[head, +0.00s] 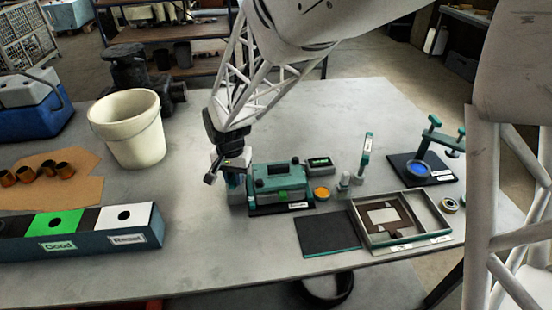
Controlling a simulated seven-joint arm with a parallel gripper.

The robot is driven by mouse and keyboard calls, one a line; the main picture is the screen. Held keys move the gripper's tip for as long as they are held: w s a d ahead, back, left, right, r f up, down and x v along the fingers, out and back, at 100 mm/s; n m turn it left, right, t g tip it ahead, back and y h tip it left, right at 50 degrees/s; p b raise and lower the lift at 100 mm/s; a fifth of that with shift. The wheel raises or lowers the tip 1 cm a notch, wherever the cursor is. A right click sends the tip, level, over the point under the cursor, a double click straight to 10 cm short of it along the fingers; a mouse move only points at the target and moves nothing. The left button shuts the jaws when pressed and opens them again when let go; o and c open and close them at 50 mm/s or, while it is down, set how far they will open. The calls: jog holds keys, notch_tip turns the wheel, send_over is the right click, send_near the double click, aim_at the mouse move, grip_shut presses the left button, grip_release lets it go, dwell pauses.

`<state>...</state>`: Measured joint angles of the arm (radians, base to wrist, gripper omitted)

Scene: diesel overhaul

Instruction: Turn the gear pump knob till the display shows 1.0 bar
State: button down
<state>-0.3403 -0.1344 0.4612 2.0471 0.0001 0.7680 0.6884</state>
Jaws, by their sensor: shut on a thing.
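The gear pump (280,184) is a teal unit on a dark base near the middle of the table, with a white label in front. My gripper (229,178) points down at the pump's left end and is shut on the knob there. The knob itself is mostly hidden by the fingers, so its angle cannot be told. The display (320,163) is a small dark box with green lit digits, just right of the pump. Its digits are too small to read.
A cream bucket (130,128) stands left of my gripper. An orange button (321,194), a dark mat (327,234) and a framed tray (360,209) lie right of the pump. Table in front of it is clear.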

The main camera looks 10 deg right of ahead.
jog(key=shift+m, duration=0.3)
jog(key=shift+m, duration=1.2)
jog(key=c, duration=1)
grip_release()
jog(key=shift+c, duration=0.2)
jog(key=shift+r, duration=0.1)
jog(key=shift+r, duration=2.65)
jog(key=shift+r, duration=2)
